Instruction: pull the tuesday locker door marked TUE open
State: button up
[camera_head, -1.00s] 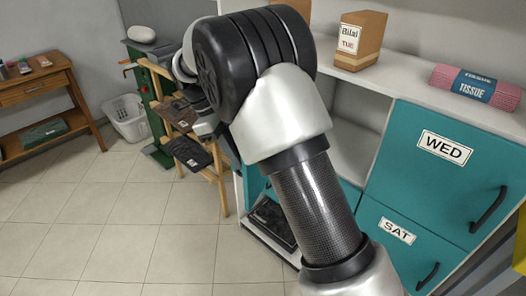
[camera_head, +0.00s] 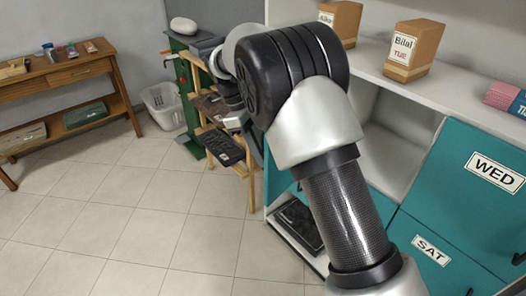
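No door marked TUE shows. A teal door marked WED (camera_head: 470,205) is at the right, with a teal door marked SAT (camera_head: 425,262) below it. Left of WED is an open, doorless-looking white compartment (camera_head: 400,145), partly behind my arm. A teal panel (camera_head: 277,178) shows left of my arm; I cannot tell whether it is a door. A brown box labelled Bilal TUE (camera_head: 412,52) stands on the locker top. My arm runs from the bottom right to the upper middle. My gripper (camera_head: 237,107) is mostly hidden behind it beside the wooden rack, and its fingers cannot be made out.
A wooden rack (camera_head: 252,185) with dark folded items stands left of the lockers, before a green stand (camera_head: 188,95). A white basket (camera_head: 165,105) and a wooden table (camera_head: 75,68) are further left. A dark item (camera_head: 300,225) lies low in the locker. The tiled floor (camera_head: 130,215) is clear.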

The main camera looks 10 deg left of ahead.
jog(key=shift+r, duration=0.1)
jog(key=p+v, duration=0.4)
jog(key=v, duration=1.3)
jog(key=shift+a, duration=0.15)
jog(key=shift+w+r, duration=0.1)
jog(key=shift+w, duration=0.05)
jog(key=s+d+r+n+t+y+p, duration=0.1)
jog(key=s+d+r+n, duration=0.1)
jog(key=d+r+n, duration=0.3)
jog(key=s+d+r+n+y, duration=0.1)
jog(key=s+d+r, duration=0.15)
jog(key=d, duration=0.45)
jog(key=s+d+r+n+t+y+p, duration=0.1)
jog(key=s+d+r+n+y, duration=0.15)
jog(key=d+r, duration=0.3)
jog(key=s+d+f+n+t, duration=0.1)
jog(key=s+d+f+n, duration=0.1)
jog(key=s, duration=0.4)
jog(key=s+d+f+n+t, duration=0.2)
jog(key=s+d+f+n, duration=0.1)
jog(key=s+d+n, duration=0.2)
jog(key=s+d+f+n+t+p, duration=0.1)
jog(key=s+d+f+n, duration=0.1)
jog(key=s+n, duration=0.3)
jog(key=s+d, duration=0.1)
jog(key=s, duration=0.2)
jog(key=shift+s+f+t, duration=0.15)
jog(key=shift+s+t, duration=0.15)
